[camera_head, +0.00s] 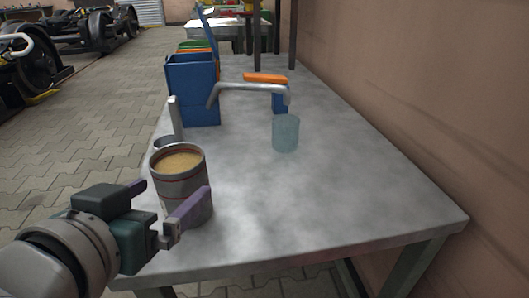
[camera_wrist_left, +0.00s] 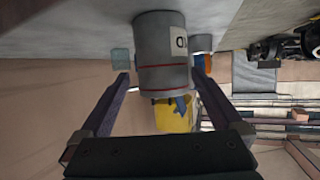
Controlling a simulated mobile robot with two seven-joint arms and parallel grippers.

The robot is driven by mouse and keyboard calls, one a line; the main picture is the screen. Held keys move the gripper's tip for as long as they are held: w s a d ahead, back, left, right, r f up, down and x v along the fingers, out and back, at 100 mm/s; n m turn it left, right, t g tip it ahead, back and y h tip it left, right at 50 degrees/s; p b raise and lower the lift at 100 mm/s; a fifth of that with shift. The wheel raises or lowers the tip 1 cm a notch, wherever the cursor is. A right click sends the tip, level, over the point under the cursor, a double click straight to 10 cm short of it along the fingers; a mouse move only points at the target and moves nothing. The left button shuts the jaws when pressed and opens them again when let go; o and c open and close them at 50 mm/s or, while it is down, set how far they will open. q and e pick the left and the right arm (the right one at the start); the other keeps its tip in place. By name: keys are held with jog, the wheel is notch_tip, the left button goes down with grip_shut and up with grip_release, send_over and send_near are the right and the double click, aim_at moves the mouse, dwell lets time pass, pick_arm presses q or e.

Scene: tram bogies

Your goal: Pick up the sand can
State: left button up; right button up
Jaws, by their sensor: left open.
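The sand can (camera_head: 168,187), a grey metal can with red bands and tan sand inside, stands upright near the table's front left edge. It also shows in the left wrist view (camera_wrist_left: 160,50), lying between the finger lines, with a pale label on its side. My left gripper (camera_head: 176,188) is open at the near side of the can, its purple fingers spread to either side. The wrist view shows both fingers (camera_wrist_left: 160,84) apart, with the can between or just beyond their tips; contact cannot be told. My right gripper is not in view.
A translucent blue cup (camera_head: 285,134) stands at mid-table. Behind the can are a small grey container (camera_head: 166,142) with an upright grey piece and a blue bin (camera_head: 193,90). The front right tabletop (camera_head: 340,205) is clear.

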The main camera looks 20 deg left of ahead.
aim_at(170, 189)
pick_arm(q)
jog(key=b+x, duration=0.1)
jog(key=x, duration=0.2)
jog(key=shift+w+a, duration=0.15)
jog(key=shift+w, duration=0.05)
jog(key=b+x, duration=0.1)
jog(key=x, duration=0.1)
jog(key=f+b+x, duration=0.1)
jog(key=b+x, duration=0.1)
jog(key=shift+a, duration=0.1)
jog(key=shift+w+a+f, duration=0.1)
jog(key=shift+w, duration=0.35)
jog(key=shift+s, duration=0.1)
jog(key=shift+c, duration=0.7)
jog(key=c, duration=1)
jog(key=shift+r, duration=0.25)
jog(key=shift+r+p, duration=5.35)
jog(key=shift+r, duration=4.3)
